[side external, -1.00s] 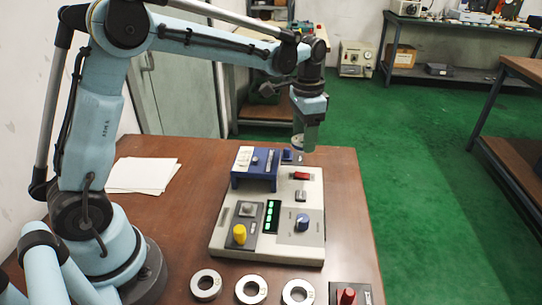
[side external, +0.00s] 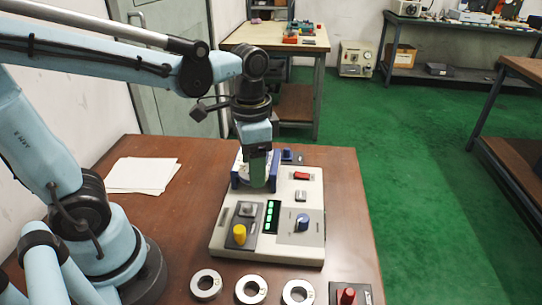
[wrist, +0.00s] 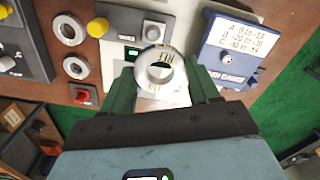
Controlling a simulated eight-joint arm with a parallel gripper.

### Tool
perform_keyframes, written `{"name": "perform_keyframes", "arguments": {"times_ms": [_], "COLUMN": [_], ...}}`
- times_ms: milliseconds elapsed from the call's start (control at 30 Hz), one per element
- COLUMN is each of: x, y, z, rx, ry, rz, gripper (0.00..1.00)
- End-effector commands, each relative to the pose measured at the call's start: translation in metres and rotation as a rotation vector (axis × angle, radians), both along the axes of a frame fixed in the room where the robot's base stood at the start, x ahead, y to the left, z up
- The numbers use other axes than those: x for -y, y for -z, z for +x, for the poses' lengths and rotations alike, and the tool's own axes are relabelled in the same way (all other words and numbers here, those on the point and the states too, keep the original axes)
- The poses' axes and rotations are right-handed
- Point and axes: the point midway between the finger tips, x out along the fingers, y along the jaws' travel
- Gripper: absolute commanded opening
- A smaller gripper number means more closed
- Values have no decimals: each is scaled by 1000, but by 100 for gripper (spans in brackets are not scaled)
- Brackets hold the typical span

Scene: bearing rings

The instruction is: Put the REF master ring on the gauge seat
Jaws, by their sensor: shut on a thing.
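The REF master ring (wrist: 160,70), a pale metal ring with dark lettering, is between the green fingers of my gripper (wrist: 161,82) in the wrist view. My gripper (side external: 258,182) is shut on it. In the side view my gripper hangs over the gauge unit (side external: 225,240), in front of the blue case (side external: 240,183); the ring cannot be made out there. A small metal block (side external: 247,209) on a dark panel of the unit, which looks like the gauge seat, lies nearer the camera, beside a yellow knob (side external: 240,233).
Three plain rings lie along the table's front: left (side external: 206,284), middle (side external: 251,289) and right (side external: 298,293). A black box with a red knob (side external: 347,296) is at the front right. White papers (side external: 144,174) lie at the left. The labelled case (wrist: 232,50) is close right of my fingers.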

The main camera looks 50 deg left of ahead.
Motion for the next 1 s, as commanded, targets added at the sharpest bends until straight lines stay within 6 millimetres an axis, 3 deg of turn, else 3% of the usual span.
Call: {"name": "perform_keyframes", "arguments": {"times_ms": [200,700,1000], "x": [0,1,1], "y": [6,42,46], "z": [-18,-19,-19], "rx": [0,0,0], "ry": [0,0,0], "rz": [0,0,0], "gripper": [21,21,21]}}
